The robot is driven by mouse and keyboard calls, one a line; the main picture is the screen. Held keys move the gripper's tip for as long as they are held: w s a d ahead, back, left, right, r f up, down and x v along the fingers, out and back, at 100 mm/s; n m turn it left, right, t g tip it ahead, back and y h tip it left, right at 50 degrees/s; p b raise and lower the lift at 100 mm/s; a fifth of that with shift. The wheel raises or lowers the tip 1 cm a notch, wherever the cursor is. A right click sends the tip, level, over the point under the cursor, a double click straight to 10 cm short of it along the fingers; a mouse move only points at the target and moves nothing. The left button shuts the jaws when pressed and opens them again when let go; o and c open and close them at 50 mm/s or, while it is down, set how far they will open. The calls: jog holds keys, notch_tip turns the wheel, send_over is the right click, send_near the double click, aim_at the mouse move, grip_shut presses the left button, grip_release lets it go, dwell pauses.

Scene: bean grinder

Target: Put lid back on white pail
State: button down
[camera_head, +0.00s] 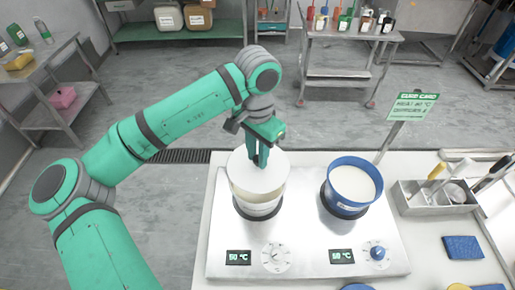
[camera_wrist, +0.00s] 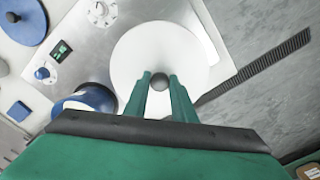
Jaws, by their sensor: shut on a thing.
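The white pail (camera_head: 258,207) stands on the left spot of the steel heating plate. The white lid (camera_head: 243,172) is over its top, and looks slightly tilted or offset; I cannot tell whether it is seated on the rim. In the wrist view the round lid (camera_wrist: 190,60) fills the middle, with a dark round knob (camera_wrist: 160,81) at its centre. My gripper (camera_head: 261,160) is shut on the knob, its two green fingers (camera_wrist: 160,85) on either side of it. The pail is hidden under the lid in the wrist view.
A blue pail (camera_head: 352,187) with white contents stands open to the right on the same plate (camera_head: 305,235). Knobs and displays line the plate's front. A green sign (camera_head: 411,107) and a tool caddy (camera_head: 436,199) stand further right. A blue lid (camera_wrist: 22,22) shows in the wrist view.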

aim_at(257, 166)
jog(key=shift+f, duration=2.2)
jog(key=shift+s, duration=0.1)
jog(key=shift+f, duration=0.2)
jog(key=shift+s, duration=0.1)
dwell(0.4)
jog(key=shift+a, duration=0.1)
dwell(0.5)
jog(key=c, duration=0.9)
grip_release()
jog(key=shift+r, duration=0.15)
jog(key=shift+r, duration=3.35)
